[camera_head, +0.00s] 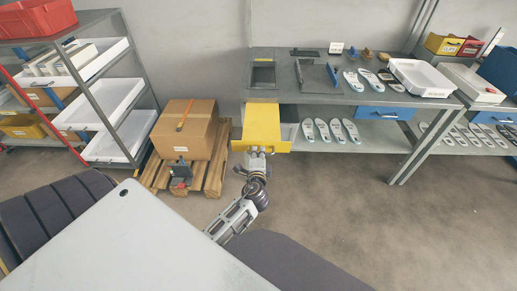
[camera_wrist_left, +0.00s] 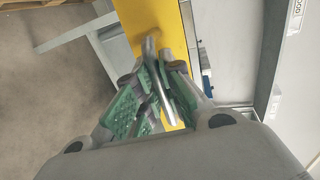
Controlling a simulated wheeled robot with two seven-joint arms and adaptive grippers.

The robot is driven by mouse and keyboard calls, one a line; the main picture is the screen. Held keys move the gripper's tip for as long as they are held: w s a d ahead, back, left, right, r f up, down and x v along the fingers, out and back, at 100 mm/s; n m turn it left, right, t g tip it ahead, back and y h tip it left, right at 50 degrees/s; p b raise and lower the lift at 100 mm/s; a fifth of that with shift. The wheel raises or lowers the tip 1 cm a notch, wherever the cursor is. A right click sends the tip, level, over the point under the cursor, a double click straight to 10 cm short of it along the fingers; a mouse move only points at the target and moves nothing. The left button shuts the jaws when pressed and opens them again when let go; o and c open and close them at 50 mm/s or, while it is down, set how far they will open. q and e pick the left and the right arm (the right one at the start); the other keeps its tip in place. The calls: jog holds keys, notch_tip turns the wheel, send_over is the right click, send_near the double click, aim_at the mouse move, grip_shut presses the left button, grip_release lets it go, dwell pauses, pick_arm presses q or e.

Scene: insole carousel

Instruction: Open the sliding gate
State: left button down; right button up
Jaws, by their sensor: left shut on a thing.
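The sliding gate is a yellow panel (camera_head: 262,122) at the front left edge of the grey workbench, below a dark square opening (camera_head: 263,74) in the bench top. In the left wrist view the yellow panel (camera_wrist_left: 158,20) runs down behind the fingers and carries a grey metal bar handle (camera_wrist_left: 152,52). My left gripper (camera_head: 258,153) is at the panel's near face. In the left wrist view its green-padded fingers (camera_wrist_left: 162,92) are closed around the handle. The fingers hide part of the handle. My right gripper is not in view.
A cardboard box (camera_head: 186,130) on a wooden pallet (camera_head: 215,172) stands close left of the gate. A shelf rack with white trays (camera_head: 112,102) is farther left. Several insoles (camera_head: 336,130) lie on the bench's lower shelf. The floor (camera_head: 320,190) at front right is clear.

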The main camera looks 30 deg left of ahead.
pick_arm(q)
jog(key=shift+s+d, duration=0.1)
jog(key=shift+s, duration=0.1)
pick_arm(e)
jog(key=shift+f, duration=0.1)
pick_arm(q)
jog(key=c, duration=1.5)
grip_release()
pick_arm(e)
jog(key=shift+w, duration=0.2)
pick_arm(q)
jog(key=shift+v, duration=5.95)
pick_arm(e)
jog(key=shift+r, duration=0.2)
